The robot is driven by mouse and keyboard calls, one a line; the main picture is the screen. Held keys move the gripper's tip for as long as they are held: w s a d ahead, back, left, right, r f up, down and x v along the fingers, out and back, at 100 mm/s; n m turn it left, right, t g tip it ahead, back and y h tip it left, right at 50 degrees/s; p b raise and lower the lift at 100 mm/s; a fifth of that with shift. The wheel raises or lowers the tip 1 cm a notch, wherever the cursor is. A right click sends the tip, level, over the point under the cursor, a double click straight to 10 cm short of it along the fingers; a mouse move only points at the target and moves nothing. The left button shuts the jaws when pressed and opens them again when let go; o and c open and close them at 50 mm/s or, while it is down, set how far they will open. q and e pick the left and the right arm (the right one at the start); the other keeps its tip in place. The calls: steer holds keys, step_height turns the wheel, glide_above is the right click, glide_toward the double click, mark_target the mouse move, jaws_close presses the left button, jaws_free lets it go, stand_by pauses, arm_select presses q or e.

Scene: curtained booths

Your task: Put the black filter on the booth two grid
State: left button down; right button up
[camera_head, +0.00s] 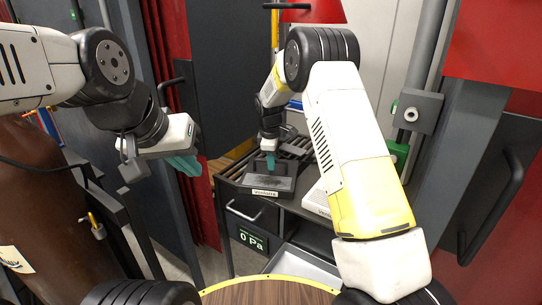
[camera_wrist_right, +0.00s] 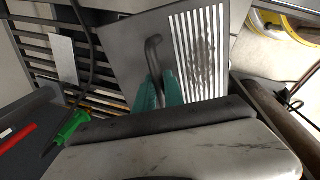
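The black filter (camera_head: 266,187) is a dark flat box with a label on its front edge, over the barred top of the cart in the head view. Its dark curved handle (camera_wrist_right: 153,52) shows in the right wrist view. My right gripper (camera_head: 268,160) is above the filter; its teal fingers (camera_wrist_right: 161,88) are close together around the handle and look shut on it. Whether the filter touches the bars is hard to tell. My left gripper (camera_head: 184,164) is empty and away to the left, fingers seen side-on. The grid (camera_head: 298,146) is dark bars behind the filter.
A pale labelled filter (camera_head: 316,203) lies right of the black one, partly behind my arm. A brown punching-bag-like cylinder (camera_head: 40,190) stands left. A green-handled tool (camera_wrist_right: 72,126) lies near the bars.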

mark_target(271, 176)
steer(key=o, duration=0.3)
steer(key=shift+o, duration=0.2)
step_height(271, 176, up, 12)
steer(key=s, duration=0.2)
steer(key=shift+s+a, duration=0.15)
steer(key=shift+a, duration=0.05)
